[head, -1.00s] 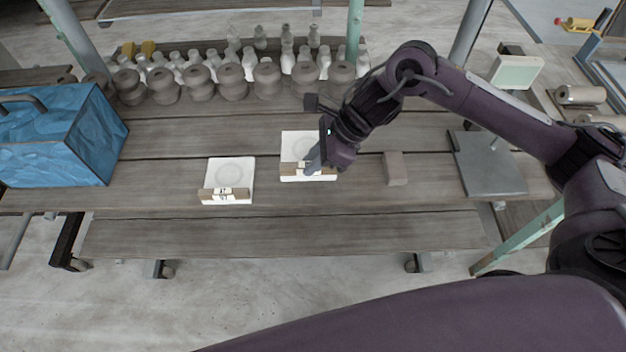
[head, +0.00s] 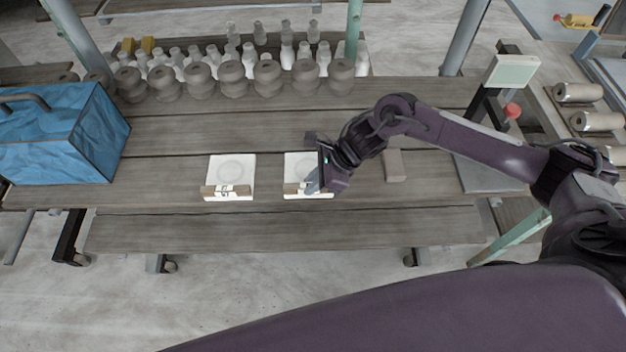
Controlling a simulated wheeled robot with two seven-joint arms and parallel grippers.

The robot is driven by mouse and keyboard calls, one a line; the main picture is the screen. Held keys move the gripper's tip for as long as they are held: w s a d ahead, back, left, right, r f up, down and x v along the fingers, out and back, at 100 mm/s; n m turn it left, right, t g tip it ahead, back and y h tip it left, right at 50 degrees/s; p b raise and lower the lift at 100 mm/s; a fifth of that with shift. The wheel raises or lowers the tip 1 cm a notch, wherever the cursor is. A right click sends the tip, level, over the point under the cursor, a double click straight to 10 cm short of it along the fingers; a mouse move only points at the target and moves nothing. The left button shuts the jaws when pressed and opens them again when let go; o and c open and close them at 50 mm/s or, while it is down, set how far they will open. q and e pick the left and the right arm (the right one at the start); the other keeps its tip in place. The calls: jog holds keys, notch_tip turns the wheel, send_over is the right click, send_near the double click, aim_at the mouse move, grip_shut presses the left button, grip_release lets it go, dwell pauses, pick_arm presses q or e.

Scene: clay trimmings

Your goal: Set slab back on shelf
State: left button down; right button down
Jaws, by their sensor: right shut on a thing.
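The slab (head: 302,166) is a white square with a faint round mark and a brown strip with a label along its front. My right gripper (head: 312,182) is shut on it at its front right part and covers that corner. The slab is level with a similar white slab (head: 232,172) to its left, with a gap between them. It is at or just above the grey plank shelf (head: 260,142); I cannot tell whether it touches. My left gripper is not in view.
A brown block (head: 394,165) stands right of my gripper. A grey plate (head: 487,175) lies partly under my right arm. Several grey round pots (head: 267,77) and pale bottles line the back. A blue bag (head: 60,135) stands at left. A lower plank (head: 270,230) is bare.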

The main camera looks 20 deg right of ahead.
jog(key=c, duration=1.8)
grip_release()
jog(key=shift+f, duration=0.15)
jog(key=o, duration=0.4)
jog(key=shift+o, duration=0.2)
jog(key=shift+r, duration=0.25)
jog(key=shift+d+r, duration=0.2)
jog(key=b+v, duration=0.2)
jog(key=v, duration=0.9)
jog(key=shift+r, duration=0.2)
jog(key=shift+s+a, duration=0.1)
